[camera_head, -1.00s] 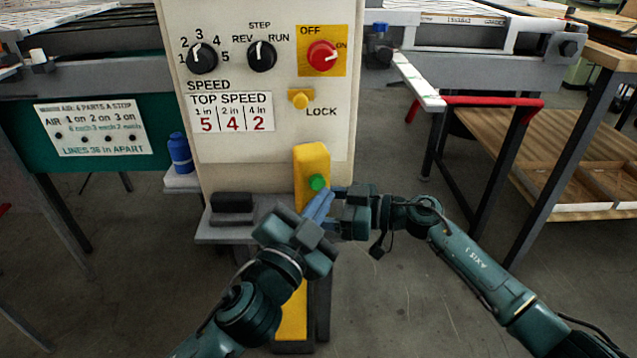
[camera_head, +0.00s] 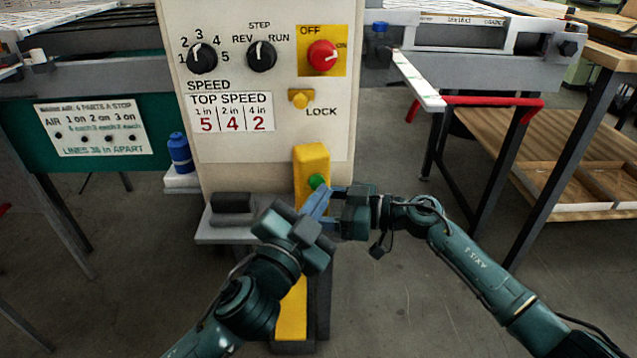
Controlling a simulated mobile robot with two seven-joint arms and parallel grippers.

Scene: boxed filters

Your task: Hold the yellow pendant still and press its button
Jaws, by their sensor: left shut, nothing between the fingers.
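The yellow pendant (camera_head: 311,158) stands upright in front of the pale control panel, with a green button (camera_head: 317,181) on its front. Its lower part (camera_head: 291,314) shows below my arms; its middle is hidden. My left gripper (camera_head: 323,196) comes from below left. Its blue fingers are shut with nothing between them, and their tips are just below the green button; I cannot tell whether they touch it. My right gripper (camera_head: 331,206) comes from the right at the pendant's side. Its fingers overlap the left fingers in the view, so its grip on the pendant is unclear.
The control panel (camera_head: 330,130) has black knobs, a red knob (camera_head: 323,55) and a yellow lock knob (camera_head: 301,99). A grey shelf (camera_head: 222,235) with a dark block (camera_head: 232,203) juts out below. A blue bottle (camera_head: 180,153) stands left. Floor is open at right.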

